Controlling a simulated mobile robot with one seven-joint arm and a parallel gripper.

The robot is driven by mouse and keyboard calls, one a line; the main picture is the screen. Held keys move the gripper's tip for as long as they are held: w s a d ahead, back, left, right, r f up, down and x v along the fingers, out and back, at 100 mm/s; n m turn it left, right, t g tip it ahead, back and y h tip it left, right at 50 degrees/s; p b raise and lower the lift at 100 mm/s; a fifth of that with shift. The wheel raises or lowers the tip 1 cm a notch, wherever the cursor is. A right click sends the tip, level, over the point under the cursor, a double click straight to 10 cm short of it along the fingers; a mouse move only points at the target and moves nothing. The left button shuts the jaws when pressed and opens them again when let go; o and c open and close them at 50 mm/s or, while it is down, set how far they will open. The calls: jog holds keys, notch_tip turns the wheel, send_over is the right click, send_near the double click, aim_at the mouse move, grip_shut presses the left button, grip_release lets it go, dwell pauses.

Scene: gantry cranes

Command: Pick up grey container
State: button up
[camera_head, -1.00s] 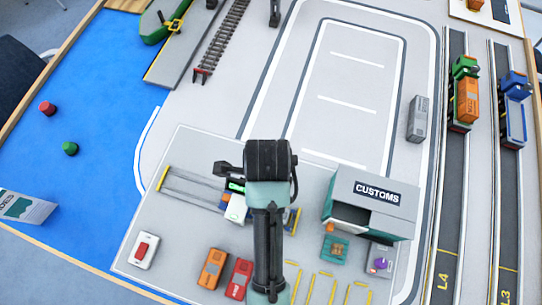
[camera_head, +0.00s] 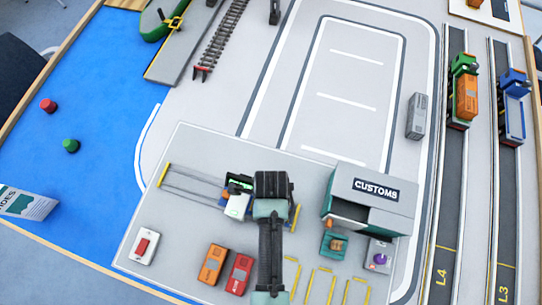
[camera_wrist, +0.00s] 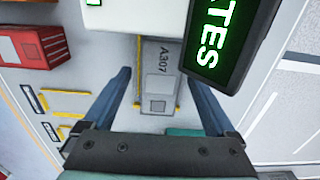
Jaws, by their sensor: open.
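A grey container (camera_wrist: 158,90) marked A307 lies between my fingers in the wrist view, with narrow yellow strips along its sides. My gripper (camera_wrist: 157,76) is open, with one finger on each side of the container; contact and exact height gap cannot be told. In the head view my arm covers this spot, so this container is hidden there. Another grey container (camera_head: 417,116) stands by the road at the right.
Red (camera_head: 239,274) and orange (camera_head: 212,265) containers lie at left front. The customs building (camera_head: 370,200) stands just right of my arm.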

jog(key=shift+f, duration=0.3)
grip_shut()
dwell(0.3)
jog(key=shift+r, duration=0.15)
